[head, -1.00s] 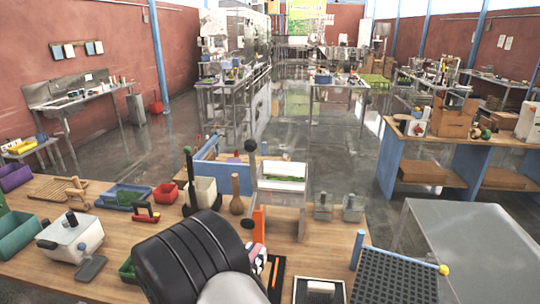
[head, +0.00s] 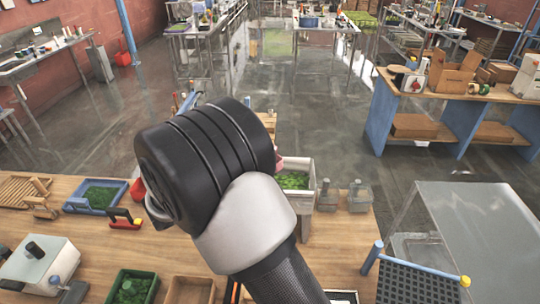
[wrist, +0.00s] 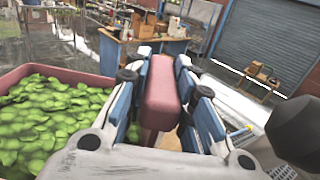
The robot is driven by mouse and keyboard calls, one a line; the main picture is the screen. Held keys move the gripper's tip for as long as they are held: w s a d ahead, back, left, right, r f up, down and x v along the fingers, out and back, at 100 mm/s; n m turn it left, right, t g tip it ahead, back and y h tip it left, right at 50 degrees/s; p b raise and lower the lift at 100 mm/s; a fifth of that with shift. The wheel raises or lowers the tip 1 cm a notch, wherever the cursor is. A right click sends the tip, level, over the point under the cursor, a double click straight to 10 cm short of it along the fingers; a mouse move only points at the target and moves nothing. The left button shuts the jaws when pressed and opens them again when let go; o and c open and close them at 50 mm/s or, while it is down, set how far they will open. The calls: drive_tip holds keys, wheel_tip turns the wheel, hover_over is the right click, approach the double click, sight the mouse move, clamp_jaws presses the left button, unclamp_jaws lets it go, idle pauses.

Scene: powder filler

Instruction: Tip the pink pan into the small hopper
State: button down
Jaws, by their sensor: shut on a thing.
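The pink pan (wrist: 58,70) fills the left of the wrist view and holds many green leaf-like pieces. Its thick pink handle (wrist: 162,92) stands between the fingers of my gripper (wrist: 165,72), which is shut on it. In the head view my own arm hides the gripper and most of the pan; a small pink patch shows beside my wrist. I cannot pick out the small hopper with certainty; my arm covers that part of the bench.
A white bin (head: 298,196) with green pieces stands right of my arm, beside small grey boxes (head: 358,200). A blue tray (head: 97,197), a green tray (head: 131,287) and a white box (head: 38,264) stand on the left of the wooden bench (head: 110,240).

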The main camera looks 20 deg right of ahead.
drive_tip(key=d+f+m+g+y+p, duration=0.1)
drive_tip(key=d+f+g+y+p, duration=0.1)
drive_tip(key=d+y+p, duration=0.6)
drive_tip(key=d+f+m+g+y+p, duration=0.2)
drive_tip(key=d+f+g+y+p, duration=0.1)
drive_tip(key=d+y+p, duration=0.5)
drive_tip(key=shift+w+d+f+g, duration=0.15)
drive_tip(key=shift+d+f+g, duration=0.2)
drive_tip(key=shift+d+g, duration=0.55)
idle(1.1)
